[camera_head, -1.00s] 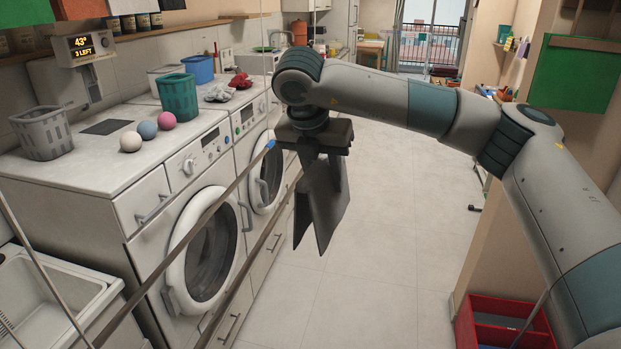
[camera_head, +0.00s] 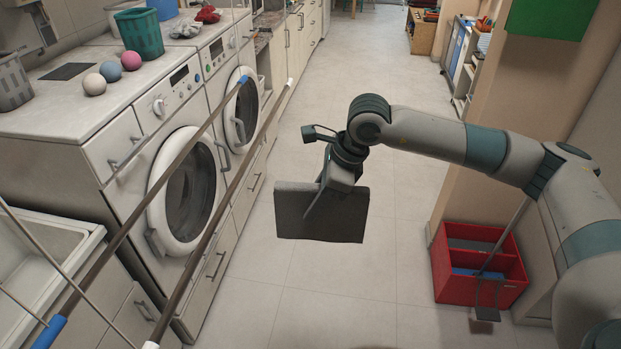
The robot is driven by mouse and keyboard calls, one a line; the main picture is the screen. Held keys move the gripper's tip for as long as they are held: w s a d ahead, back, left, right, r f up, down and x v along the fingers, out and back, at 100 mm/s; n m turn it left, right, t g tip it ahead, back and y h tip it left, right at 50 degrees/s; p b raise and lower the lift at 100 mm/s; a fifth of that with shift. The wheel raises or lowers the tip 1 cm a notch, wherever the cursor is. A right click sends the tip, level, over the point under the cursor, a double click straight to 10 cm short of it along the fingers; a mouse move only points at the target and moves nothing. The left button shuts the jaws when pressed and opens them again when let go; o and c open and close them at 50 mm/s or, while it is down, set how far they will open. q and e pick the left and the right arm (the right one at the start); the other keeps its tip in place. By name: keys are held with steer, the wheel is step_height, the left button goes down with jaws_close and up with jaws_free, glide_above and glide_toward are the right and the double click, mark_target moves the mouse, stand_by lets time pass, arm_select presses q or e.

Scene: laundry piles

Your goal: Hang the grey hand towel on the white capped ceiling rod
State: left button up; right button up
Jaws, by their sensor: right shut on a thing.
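The grey hand towel (camera_head: 345,220) hangs as a flat, nearly square panel over the floor, in the middle of the view. My right gripper (camera_head: 325,193) is shut on its upper part, with one finger lying in front of the cloth. The white capped ceiling rod (camera_head: 225,203) is brown and runs slantwise from lower left to upper middle, with a white cap at each end. The towel and gripper are to the right of this rod, apart from it in the picture. My left gripper is not in view.
A parallel rod with blue caps (camera_head: 150,193) runs left of the white capped one. Washing machines (camera_head: 105,133) line the left side, with balls and a green basket (camera_head: 139,33) on top. A red crate (camera_head: 457,286) stands at right. The floor between is clear.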

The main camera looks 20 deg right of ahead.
steer(key=s+f+n+g+h, duration=0.3)
steer(key=s+f+n+g, duration=0.4)
steer(key=s+f+n, duration=0.8)
steer(key=s+n, duration=0.1)
steer(key=n, duration=0.6)
steer(key=shift+s+n, duration=0.2)
steer(key=shift+n, duration=0.2)
